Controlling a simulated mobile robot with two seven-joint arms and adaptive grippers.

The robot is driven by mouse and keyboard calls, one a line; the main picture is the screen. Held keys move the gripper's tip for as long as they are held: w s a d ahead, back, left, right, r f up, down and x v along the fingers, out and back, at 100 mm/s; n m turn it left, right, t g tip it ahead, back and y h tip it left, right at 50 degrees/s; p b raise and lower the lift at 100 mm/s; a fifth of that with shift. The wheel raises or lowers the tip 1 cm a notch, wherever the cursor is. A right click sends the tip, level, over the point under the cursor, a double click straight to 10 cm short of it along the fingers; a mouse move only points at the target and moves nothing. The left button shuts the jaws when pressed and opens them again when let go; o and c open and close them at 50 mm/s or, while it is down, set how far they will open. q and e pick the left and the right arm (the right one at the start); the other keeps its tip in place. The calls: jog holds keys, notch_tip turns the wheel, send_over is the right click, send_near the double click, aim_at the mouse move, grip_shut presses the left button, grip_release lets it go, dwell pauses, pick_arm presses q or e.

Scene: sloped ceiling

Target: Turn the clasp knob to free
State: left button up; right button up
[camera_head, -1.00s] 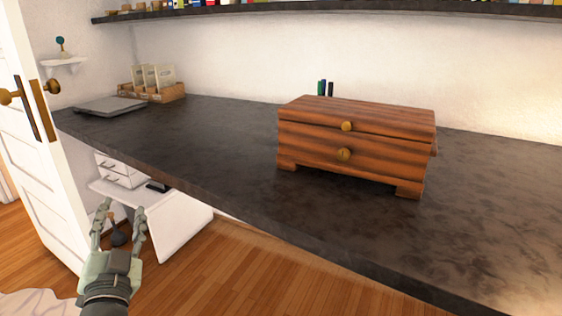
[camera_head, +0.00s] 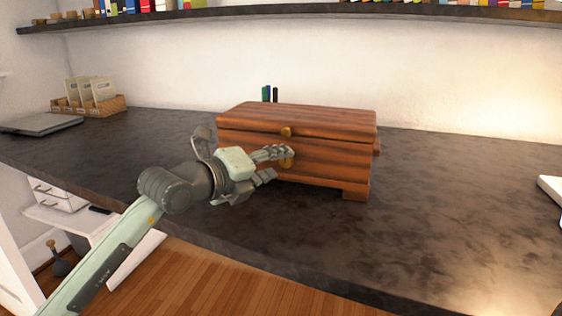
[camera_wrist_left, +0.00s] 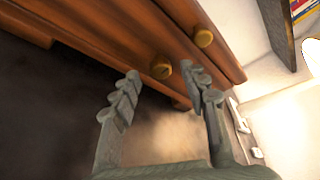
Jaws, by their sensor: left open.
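A striped reddish-brown wooden box (camera_head: 330,152) with a shut lid stands on the dark counter. Its front has an upper brass knob (camera_head: 287,131) on the lid and a lower brass knob (camera_head: 286,164) below it, partly hidden by my fingers. My left gripper (camera_head: 282,165) is open at the box front, its fingertips around or just before the lower knob. In the left wrist view the lower knob (camera_wrist_left: 161,67) shows between and just beyond the fingertips (camera_wrist_left: 160,72); the upper knob (camera_wrist_left: 203,37) is farther right. Contact cannot be told. My right gripper is not in view.
The dark counter (camera_head: 440,215) is clear in front and right of the box. A flat grey device (camera_head: 40,124) and a card tray (camera_head: 90,104) lie at the left. A white object (camera_head: 551,188) is at the right edge. A shelf runs above.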

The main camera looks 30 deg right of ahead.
aim_at(287, 160)
pick_arm(q)
jog(key=shift+x, duration=1.35)
grip_shut()
